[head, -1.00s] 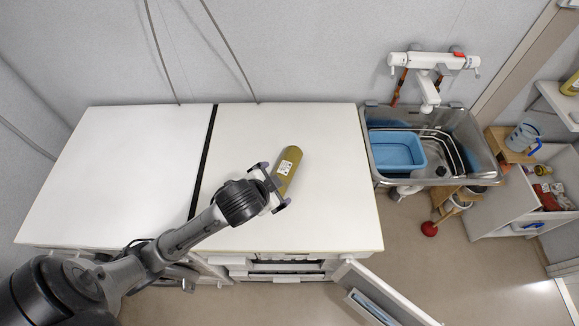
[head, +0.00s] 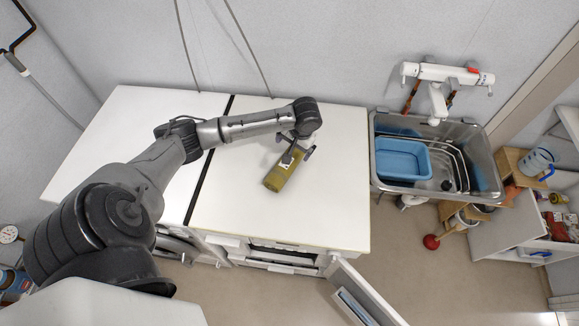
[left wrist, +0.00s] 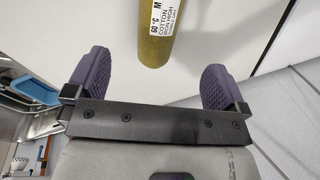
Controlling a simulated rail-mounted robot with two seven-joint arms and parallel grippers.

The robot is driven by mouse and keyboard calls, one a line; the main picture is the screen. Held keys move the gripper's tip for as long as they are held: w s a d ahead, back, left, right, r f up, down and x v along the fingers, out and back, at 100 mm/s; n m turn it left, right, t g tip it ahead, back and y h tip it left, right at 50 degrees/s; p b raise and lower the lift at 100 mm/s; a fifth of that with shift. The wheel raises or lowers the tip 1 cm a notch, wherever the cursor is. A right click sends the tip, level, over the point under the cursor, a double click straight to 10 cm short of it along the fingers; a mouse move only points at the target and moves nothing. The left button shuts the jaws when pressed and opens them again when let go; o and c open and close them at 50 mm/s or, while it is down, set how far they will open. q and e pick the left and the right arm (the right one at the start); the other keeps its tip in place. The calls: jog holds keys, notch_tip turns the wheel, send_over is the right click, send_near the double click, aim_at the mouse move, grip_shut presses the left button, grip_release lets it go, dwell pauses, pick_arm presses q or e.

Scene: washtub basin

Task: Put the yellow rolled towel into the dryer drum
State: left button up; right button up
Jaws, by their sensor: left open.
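The yellow rolled towel (head: 279,178) is an olive-yellow roll with a white printed label, lying on the white countertop (head: 335,190). My left gripper (head: 297,154) is at the towel's back end and partly hides it. In the left wrist view, the towel (left wrist: 156,50) shows at the top, between the two spread purple fingers (left wrist: 155,72). The fingers are open and do not grip it; I cannot tell the height gap. The dryer drum's inside is not visible. My right gripper is not in view.
An opened door panel (head: 362,292) juts out at the counter's front right. A metal sink (head: 478,150) with a blue basin (head: 402,158) stands right of the counter, below a white tap (head: 437,100). The counter right of the towel is clear.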

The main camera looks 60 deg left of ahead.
aim_at(286, 166)
pick_arm(q)
jog(key=x, duration=0.8)
jog(key=shift+f, duration=0.2)
jog(key=shift+p+x, duration=0.4)
jog(key=shift+x, duration=2.25)
jog(key=c, duration=1)
jog(key=shift+o, duration=0.2)
jog(key=shift+w+r, duration=0.1)
jog(key=shift+r, duration=0.1)
